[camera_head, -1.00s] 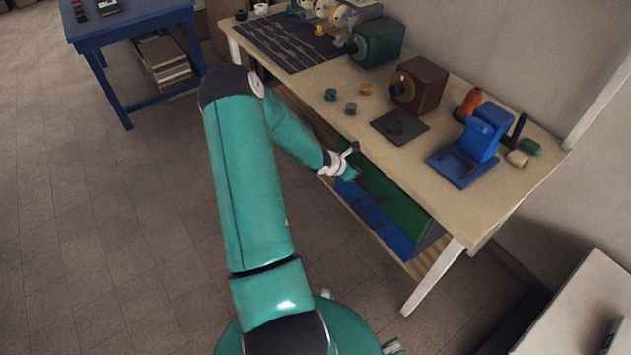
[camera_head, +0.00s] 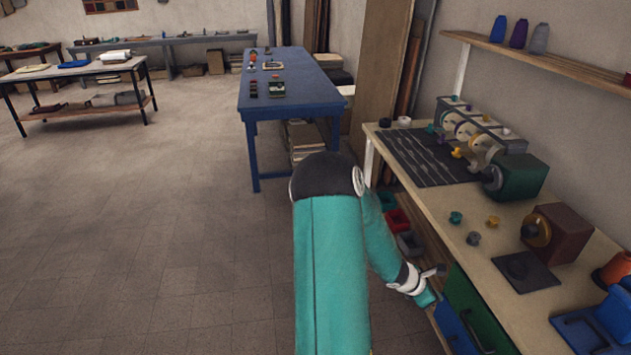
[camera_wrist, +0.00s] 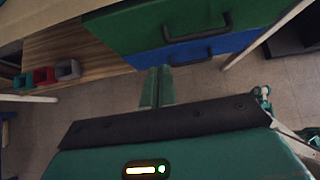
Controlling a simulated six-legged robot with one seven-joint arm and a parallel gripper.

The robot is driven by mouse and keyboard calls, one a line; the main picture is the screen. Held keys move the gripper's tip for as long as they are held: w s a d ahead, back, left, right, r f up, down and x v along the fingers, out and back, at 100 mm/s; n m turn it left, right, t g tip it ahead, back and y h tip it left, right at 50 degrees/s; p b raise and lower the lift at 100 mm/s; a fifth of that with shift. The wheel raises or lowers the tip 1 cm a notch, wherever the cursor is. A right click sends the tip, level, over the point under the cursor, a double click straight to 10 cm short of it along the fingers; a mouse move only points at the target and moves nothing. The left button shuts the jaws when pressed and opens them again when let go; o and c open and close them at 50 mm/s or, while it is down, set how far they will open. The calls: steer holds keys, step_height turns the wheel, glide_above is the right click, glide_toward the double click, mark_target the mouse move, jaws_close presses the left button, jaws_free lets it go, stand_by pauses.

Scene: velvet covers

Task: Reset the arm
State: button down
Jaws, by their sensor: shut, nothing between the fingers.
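My teal arm is bent over at the elbow in the head view. My gripper (camera_head: 428,297) hangs low in front of the workbench, beside the drawers under its top. In the wrist view my gripper (camera_wrist: 157,88) has its two teal fingers together with nothing between them. A green drawer (camera_wrist: 150,28) and a blue drawer (camera_wrist: 225,44) with dark handles lie just beyond the fingertips there. Both drawers look closed, and I cannot tell whether the fingers touch the blue one.
The workbench (camera_head: 460,222) stands at the right with machines and small knobs on top. Red, grey and green bins (camera_head: 397,222) sit on its lower shelf. A blue table (camera_head: 290,95) stands farther back. The floor (camera_head: 150,240) on the left is clear.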

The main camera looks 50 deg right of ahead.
steer(key=w+a+r+m+t, duration=0.2)
steer(key=w+a+r, duration=0.2)
steer(key=w+r, duration=0.3)
steer(key=w+a+r+m+t, duration=0.1)
steer(key=w+a+r+m, duration=0.25)
steer(key=w, duration=0.55)
steer(key=w+a+r+m+t, duration=0.1)
steer(key=w+a+r+t, duration=0.1)
steer(key=w+a+r, duration=0.4)
steer(key=w+a+r+m+t, duration=0.1)
steer(key=w+a+r, duration=0.2)
steer(key=a, duration=0.5)
steer(key=s+a+r+t+y, duration=0.1)
steer(key=a+r, duration=0.3)
steer(key=a, duration=0.6)
steer(key=a+r+m+t+y, duration=0.1)
steer(key=a+r+t+y, duration=0.2)
steer(key=a, duration=0.8)
steer(key=s+a+r+m+t+y, duration=0.1)
steer(key=a+r+y, duration=0.2)
steer(key=a, duration=0.8)
step_height(320, 180, up, 3)
steer(key=shift+s+f+t, duration=0.2)
steer(key=shift+s+t, duration=0.15)
steer(key=shift+t, duration=0.05)
